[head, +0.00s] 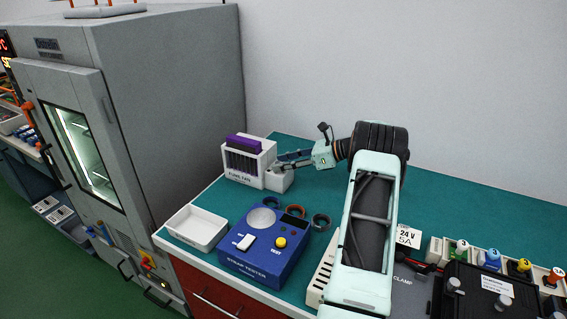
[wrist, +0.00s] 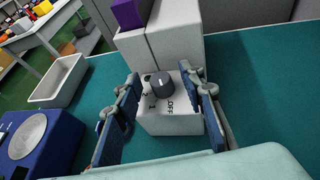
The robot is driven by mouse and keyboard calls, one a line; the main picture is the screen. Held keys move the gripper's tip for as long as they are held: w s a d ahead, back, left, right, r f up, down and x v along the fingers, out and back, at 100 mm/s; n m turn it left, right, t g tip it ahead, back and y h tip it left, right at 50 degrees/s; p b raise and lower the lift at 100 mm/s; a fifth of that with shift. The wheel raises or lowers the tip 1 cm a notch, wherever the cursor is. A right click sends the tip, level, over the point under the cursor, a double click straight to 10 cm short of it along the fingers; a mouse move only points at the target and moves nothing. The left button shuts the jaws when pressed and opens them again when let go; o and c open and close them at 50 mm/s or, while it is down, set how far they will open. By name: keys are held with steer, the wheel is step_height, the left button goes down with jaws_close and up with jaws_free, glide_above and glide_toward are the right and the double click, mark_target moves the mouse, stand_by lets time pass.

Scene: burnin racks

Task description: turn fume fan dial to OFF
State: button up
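The fume fan (head: 243,168) is a white slotted box with a purple block on top, at the back left of the teal bench. A small white control box (wrist: 170,122) joins its side and also shows in the head view (head: 279,179). The dial (wrist: 161,85) is a dark grey round knob on its top, with "1", "2" and "OFF" printed around it. Its exact setting is too small to tell. My gripper (wrist: 160,82) is open, its blue fingers on either side of the dial and apart from it. In the head view, my gripper (head: 280,162) hides the dial.
A white tray (head: 196,228) and a blue strap tester (head: 262,257) stand in front of the fan. Several dark and orange rings (head: 321,221) lie beside the tester. A tall grey oven cabinet (head: 170,90) stands at left. The bench behind my arm is clear.

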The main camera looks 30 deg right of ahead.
steer(key=v, duration=1.2)
steer(key=shift+a, duration=0.1)
